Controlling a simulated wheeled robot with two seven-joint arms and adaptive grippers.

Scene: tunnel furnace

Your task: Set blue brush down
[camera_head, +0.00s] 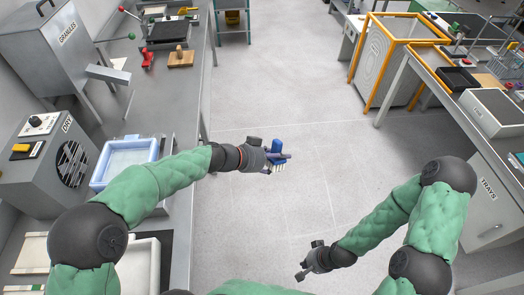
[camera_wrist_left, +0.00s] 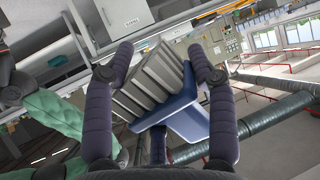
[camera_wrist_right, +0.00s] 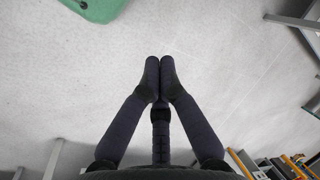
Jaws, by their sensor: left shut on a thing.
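The blue brush (camera_head: 278,147) is held by my left gripper (camera_head: 279,157) over the open floor, to the right of the left workbench. In the left wrist view the brush (camera_wrist_left: 185,116) shows a blue body and pale grey bristle rows. It lies tilted between the two fingers of my left gripper (camera_wrist_left: 160,65). My right gripper (camera_head: 303,262) is low over the floor at the lower middle. In the right wrist view the fingertips of my right gripper (camera_wrist_right: 160,75) meet, with nothing between them.
Orange-framed equipment (camera_head: 385,70) and a TRAYS cabinet (camera_head: 490,205) stand right. The middle floor is clear.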

